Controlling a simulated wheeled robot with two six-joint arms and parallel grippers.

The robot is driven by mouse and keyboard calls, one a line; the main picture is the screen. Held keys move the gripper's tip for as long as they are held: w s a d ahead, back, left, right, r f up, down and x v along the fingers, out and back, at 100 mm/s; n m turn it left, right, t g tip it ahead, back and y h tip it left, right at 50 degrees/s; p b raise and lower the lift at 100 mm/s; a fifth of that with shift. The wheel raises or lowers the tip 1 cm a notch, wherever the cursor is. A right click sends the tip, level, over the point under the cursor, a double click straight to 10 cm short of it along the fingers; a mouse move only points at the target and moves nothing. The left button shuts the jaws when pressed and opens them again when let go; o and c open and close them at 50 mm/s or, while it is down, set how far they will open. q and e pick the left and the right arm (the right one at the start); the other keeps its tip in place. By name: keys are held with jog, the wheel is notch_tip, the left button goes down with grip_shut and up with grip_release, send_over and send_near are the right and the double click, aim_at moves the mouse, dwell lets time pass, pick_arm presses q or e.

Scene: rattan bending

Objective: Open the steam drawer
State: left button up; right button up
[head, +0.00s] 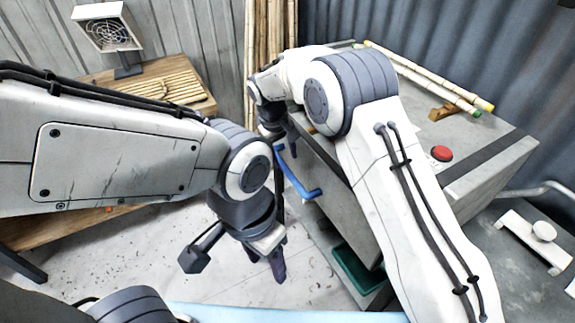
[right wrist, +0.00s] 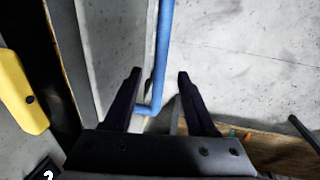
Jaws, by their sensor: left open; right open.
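The steam cabinet (head: 490,170) is a grey metal box on the right in the head view. Its drawer front carries a blue bar handle (head: 297,180). My right gripper (head: 281,137) is at the far end of the handle in the head view, partly hidden by its own arm. In the right wrist view the blue handle (right wrist: 164,50) runs between the open fingers of the right gripper (right wrist: 160,75), with a gap to each finger. My left gripper (head: 236,264) hangs open and empty above the floor, left of the handle.
A red button (head: 441,153) and bamboo poles (head: 430,75) are on the cabinet top. A green bin (head: 357,270) stands below the drawer. A wooden bench with a slatted rack (head: 160,88) and a fan (head: 108,32) is at back left. Floor is free left of the cabinet.

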aim_at(288, 171)
jog(key=f, duration=0.2)
jog(key=f+p, duration=0.1)
jog(key=d+f, duration=0.1)
jog(key=f, duration=0.1)
jog(key=shift+w+f, duration=0.25)
jog(key=shift+f, duration=0.1)
grip_shut()
dwell(1.1)
